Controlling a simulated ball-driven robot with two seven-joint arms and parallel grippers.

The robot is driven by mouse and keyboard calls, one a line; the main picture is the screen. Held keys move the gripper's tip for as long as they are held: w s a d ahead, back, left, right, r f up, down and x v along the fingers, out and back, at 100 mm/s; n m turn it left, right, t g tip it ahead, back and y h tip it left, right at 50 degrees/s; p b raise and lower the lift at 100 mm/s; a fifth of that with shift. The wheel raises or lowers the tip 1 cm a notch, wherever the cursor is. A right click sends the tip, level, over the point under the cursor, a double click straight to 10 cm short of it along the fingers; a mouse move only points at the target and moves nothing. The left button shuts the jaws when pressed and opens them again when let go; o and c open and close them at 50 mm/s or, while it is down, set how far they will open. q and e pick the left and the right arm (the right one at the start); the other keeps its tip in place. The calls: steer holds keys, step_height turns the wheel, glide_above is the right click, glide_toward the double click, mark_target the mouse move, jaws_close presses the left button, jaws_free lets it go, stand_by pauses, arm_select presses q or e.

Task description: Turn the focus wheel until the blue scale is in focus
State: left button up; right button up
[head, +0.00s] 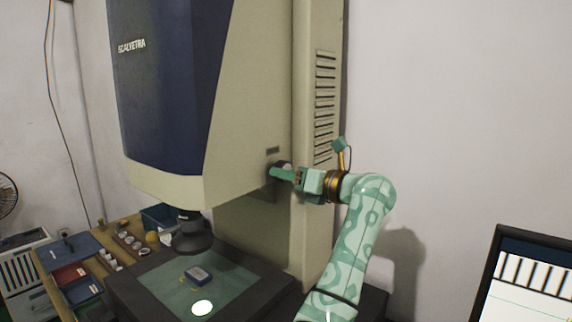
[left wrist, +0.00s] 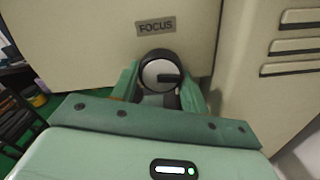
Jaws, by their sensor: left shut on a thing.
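The focus wheel (left wrist: 158,68) is a dark-rimmed knob with a pale face and a dark pointer bar, under a FOCUS label (left wrist: 156,26) on the beige housing. In the head view the wheel (head: 285,164) is partly hidden by the fingers. A small blue-grey block (head: 199,273) lies on the stage (head: 228,284) below the lens (head: 190,235). My right gripper is out of view.
A monitor (head: 530,285) at the lower right, cut off by the frame, shows dark bars on white below a dark band. A side table (head: 125,235) at the left holds trays and small parts. Vent slots (head: 325,105) are beside the wheel.

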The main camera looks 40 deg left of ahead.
arm_select(q)
steer(key=shift+m+p, duration=0.65)
steer(key=shift+m, duration=0.05)
steer(key=o, duration=1)
steer(key=shift+d, duration=0.1)
steer(key=d, duration=0.5)
steer(key=w+d, duration=0.1)
steer(key=d, duration=0.4)
steer(key=w+d, duration=0.1)
steer(key=d, duration=0.5)
steer(key=shift+d, duration=0.1)
